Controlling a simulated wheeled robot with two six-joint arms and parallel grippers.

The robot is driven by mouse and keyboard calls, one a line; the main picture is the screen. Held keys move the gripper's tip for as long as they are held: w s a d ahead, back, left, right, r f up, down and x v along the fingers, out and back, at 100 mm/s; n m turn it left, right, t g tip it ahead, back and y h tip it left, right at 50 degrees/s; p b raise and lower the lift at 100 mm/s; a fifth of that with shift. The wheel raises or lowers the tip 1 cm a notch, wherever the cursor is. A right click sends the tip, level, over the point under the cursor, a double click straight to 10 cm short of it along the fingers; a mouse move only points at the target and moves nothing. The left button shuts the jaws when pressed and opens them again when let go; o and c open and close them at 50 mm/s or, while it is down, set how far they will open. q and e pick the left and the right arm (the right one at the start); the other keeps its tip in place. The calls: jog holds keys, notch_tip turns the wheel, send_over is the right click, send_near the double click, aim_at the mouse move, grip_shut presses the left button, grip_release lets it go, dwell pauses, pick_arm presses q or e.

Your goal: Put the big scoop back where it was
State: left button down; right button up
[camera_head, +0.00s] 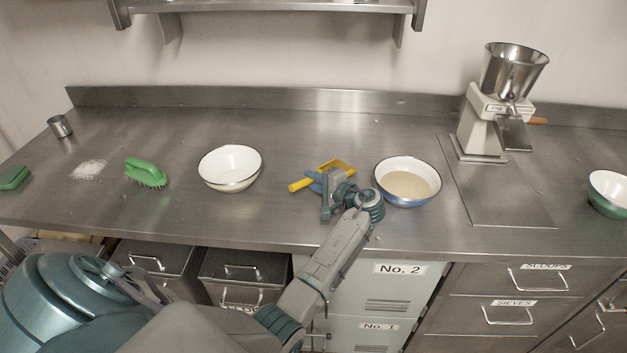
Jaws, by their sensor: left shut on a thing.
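The yellow scoop (339,166) is at the middle of the steel counter, between a white bowl and a blue-rimmed bowl. Its handle points left and its head points right. My left gripper (319,183) is shut on the scoop and partly covers it. I cannot tell whether the scoop touches the counter or is just above it. A drawer labelled SCOOPS (538,279) is shut below the counter at the right. My right gripper is not in view.
The white bowl (230,167) looks empty; the blue-rimmed bowl (407,181) holds pale powder. A mill (485,125) stands at the right, with a green bowl (608,194) beyond.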

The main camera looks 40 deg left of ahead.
pick_arm(q)
jog(key=shift+f, duration=0.3)
jog(key=c, duration=1.2)
grip_release()
jog(key=shift+c, duration=0.2)
